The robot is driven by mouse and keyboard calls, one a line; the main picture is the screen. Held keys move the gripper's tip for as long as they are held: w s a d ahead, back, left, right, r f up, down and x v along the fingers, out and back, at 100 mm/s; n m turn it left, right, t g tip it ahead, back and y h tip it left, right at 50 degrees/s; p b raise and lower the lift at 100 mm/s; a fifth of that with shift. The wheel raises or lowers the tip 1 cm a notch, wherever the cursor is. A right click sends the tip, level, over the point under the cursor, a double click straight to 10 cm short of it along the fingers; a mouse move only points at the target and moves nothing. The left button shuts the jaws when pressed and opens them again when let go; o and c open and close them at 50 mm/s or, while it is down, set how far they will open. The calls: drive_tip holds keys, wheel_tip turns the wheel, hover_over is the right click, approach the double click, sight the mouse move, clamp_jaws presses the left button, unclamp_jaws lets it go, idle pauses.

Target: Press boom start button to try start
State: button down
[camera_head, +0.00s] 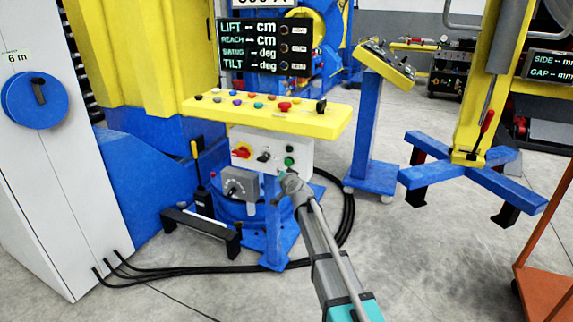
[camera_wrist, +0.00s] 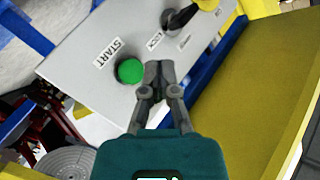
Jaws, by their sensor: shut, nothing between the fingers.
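In the wrist view, a round green button (camera_wrist: 131,70) sits on a light grey panel (camera_wrist: 85,65) beside the label START. My gripper (camera_wrist: 158,68) is shut and empty. Its fingertips appear just right of the green button; I cannot tell whether they touch the panel. A black lever switch (camera_wrist: 180,20) with a LOCK label stands further up the panel. In the head view, my gripper (camera_head: 290,184) is below a white control panel (camera_head: 272,145) under the yellow console. Green buttons (camera_head: 289,149) show there; which one matches the wrist view is unclear.
The yellow console (camera_head: 300,114) with several coloured buttons overhangs the panel. A grey box with a dial (camera_head: 238,186) is left of my gripper. A blue post (camera_head: 274,225) and black cables (camera_head: 345,215) are nearby. A blue pedestal (camera_head: 371,140) stands behind right.

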sight(287, 165)
drive_tip(key=shift+w+d, duration=0.25)
drive_tip(key=shift+w, duration=0.45)
drive_tip(key=shift+w+d, duration=0.3)
drive_tip(key=shift+w, duration=0.35)
drive_tip(key=shift+w+d, duration=0.25)
drive_tip(key=shift+w, duration=0.45)
drive_tip(key=shift+w+d, duration=0.3)
drive_tip(key=shift+w, duration=0.45)
idle(1.1)
drive_tip(key=shift+s, duration=0.15)
drive_tip(key=shift+s+a, duration=0.3)
drive_tip(key=shift+s, duration=0.4)
idle(0.4)
drive_tip(key=shift+s+a, duration=0.3)
drive_tip(key=shift+s, duration=0.5)
drive_tip(key=shift+s+a, duration=0.3)
drive_tip(key=shift+s, duration=0.45)
drive_tip(key=shift+s+a, duration=0.3)
drive_tip(key=shift+s, duration=0.5)
